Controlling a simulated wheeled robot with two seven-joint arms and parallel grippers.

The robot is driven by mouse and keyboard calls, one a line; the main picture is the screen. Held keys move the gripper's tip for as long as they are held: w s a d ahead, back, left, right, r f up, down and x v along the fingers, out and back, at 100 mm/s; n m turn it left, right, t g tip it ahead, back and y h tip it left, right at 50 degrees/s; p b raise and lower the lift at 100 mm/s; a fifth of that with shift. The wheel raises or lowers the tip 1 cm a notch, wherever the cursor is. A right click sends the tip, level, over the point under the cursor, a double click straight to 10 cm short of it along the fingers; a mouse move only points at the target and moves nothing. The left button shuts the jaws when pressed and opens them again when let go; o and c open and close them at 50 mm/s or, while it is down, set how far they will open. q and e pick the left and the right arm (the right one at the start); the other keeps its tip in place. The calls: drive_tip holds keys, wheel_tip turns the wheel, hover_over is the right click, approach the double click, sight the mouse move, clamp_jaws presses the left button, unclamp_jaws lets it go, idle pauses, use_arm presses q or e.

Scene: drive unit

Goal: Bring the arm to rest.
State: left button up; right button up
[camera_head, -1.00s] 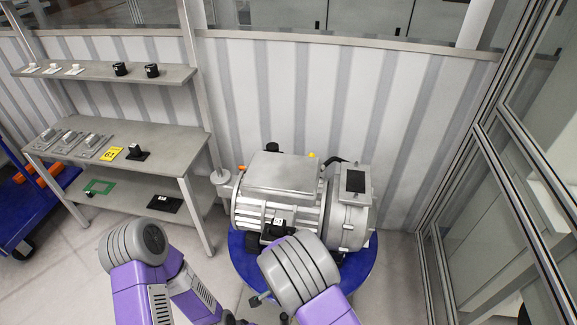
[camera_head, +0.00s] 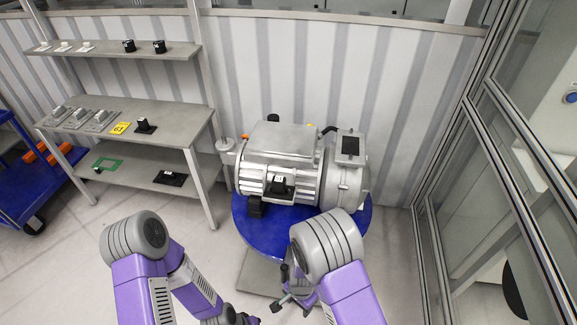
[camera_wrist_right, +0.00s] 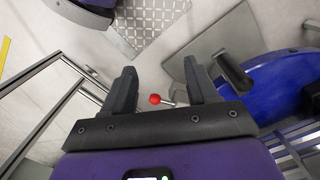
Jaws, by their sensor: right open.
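The silver drive unit (camera_head: 290,160) sits on a round blue table (camera_head: 247,222). A black switch block (camera_head: 281,184) is on its near side. My right gripper (camera_head: 287,293) is low in front of the table, partly hidden by my own arm. In the right wrist view, its two dark fingers (camera_wrist_right: 163,75) stand wide apart. A red ball knob on a short metal stem (camera_wrist_right: 155,99) shows between them, with no finger touching it. My left arm is bent at the lower left; its dark end (camera_head: 238,318) is cut off by the bottom edge.
A grey workbench (camera_head: 175,130) with several small parts and a wall shelf (camera_head: 110,50) stand at the left. A blue cart (camera_head: 40,190) is at the far left. Framed glass panels (camera_head: 470,200) close off the right. Floor between bench and table is clear.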

drive_tip(key=s+d+f+n+t+y+b, duration=0.1)
drive_tip(key=s+d+f+n+y+b, duration=0.3)
drive_tip(key=s+f, duration=0.5)
drive_tip(key=d+f+n+b, duration=0.1)
drive_tip(key=d+b, duration=0.1)
drive_tip(key=b, duration=0.1)
drive_tip(key=shift+s+d+f+n+b, duration=0.2)
drive_tip(key=shift+s+d+n+b, duration=0.1)
drive_tip(key=shift+n, duration=0.1)
drive_tip(key=shift+a, duration=0.1)
drive_tip(key=shift+c, duration=0.4)
